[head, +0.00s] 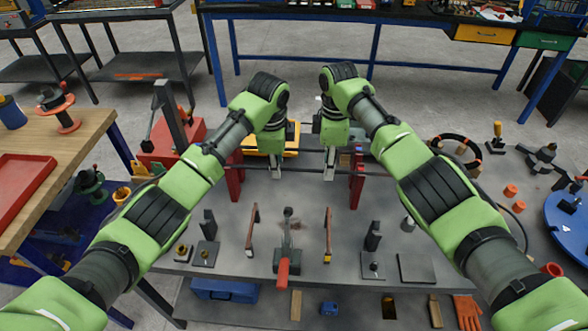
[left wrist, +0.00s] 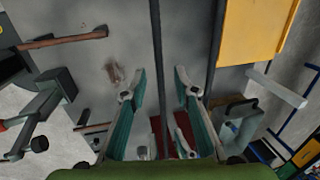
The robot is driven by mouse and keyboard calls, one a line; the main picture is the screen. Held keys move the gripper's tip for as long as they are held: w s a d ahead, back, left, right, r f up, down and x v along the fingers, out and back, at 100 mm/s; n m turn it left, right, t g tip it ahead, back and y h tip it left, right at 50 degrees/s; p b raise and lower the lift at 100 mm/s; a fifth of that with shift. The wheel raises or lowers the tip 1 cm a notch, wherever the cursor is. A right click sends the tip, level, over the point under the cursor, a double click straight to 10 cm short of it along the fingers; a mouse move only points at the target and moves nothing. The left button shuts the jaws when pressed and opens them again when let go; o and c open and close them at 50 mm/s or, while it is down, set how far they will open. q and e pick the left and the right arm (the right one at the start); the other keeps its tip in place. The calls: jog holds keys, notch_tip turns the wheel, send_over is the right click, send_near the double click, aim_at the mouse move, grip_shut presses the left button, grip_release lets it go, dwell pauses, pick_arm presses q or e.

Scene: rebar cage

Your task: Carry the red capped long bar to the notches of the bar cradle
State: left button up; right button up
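A dark long bar (head: 303,171) runs left to right between two red posts, the left post (head: 234,180) and the right post (head: 357,186). They look like the bar cradle; their notches are too small to make out. My left gripper (head: 277,172) and right gripper (head: 329,172) point down over the bar, side by side. In the left wrist view, the left gripper (left wrist: 160,85) has its fingers apart. One dark bar (left wrist: 157,60) passes between them, untouched, and a second bar (left wrist: 215,50) runs outside the right finger. I cannot make out red caps.
A yellow box (head: 285,140) stands just behind the grippers. A red-handled tool (head: 283,270) and small stands occupy the table's front. A wooden bench (head: 60,150) is at left, a blue disc (head: 572,215) at right. The grey tabletop (head: 270,200) has clear patches.

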pick_arm(q)
grip_shut()
pick_arm(e)
grip_shut()
pick_arm(q)
jog(key=shift+w+r, duration=0.1)
jog(key=shift+r, duration=0.05)
pick_arm(e)
jog(key=shift+w+r, duration=0.1)
